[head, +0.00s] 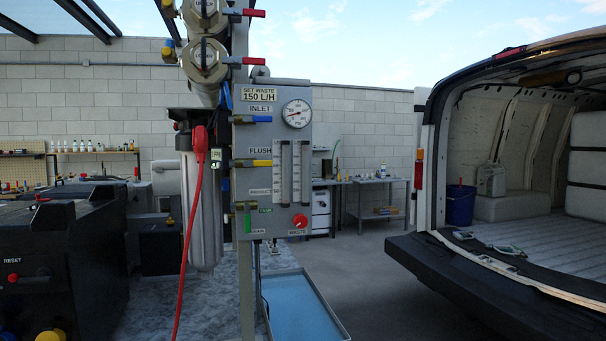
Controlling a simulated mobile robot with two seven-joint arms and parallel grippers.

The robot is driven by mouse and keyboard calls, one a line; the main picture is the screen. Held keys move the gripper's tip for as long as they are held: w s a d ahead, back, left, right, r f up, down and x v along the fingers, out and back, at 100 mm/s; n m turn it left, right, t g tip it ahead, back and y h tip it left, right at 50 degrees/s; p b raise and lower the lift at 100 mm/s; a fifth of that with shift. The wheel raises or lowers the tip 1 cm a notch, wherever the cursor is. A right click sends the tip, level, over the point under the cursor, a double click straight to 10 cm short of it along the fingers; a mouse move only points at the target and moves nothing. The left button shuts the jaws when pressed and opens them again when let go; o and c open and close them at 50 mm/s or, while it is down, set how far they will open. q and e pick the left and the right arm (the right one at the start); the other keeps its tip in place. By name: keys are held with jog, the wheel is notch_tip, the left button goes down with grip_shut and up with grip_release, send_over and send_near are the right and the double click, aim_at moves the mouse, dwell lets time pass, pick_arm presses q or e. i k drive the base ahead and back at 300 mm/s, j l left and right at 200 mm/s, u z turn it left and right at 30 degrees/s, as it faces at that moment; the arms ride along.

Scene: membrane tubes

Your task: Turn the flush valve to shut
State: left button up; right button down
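The flush valve has a yellow lever (262,162) below the FLUSH label on the grey control panel (270,190). The lever lies level, pointing right from the valve body (238,163) at the panel's left edge. Neither of my grippers shows in the head view, and nothing is touching the lever.
The inlet valve's blue lever (262,119) is above and also level. A green lever (248,222) hangs down below, and a red waste knob (300,221) is at lower right. A red hose (188,240) hangs left. A blue tray (298,308) lies below.

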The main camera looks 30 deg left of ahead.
aim_at(256, 163)
jog(key=u, duration=1.4)
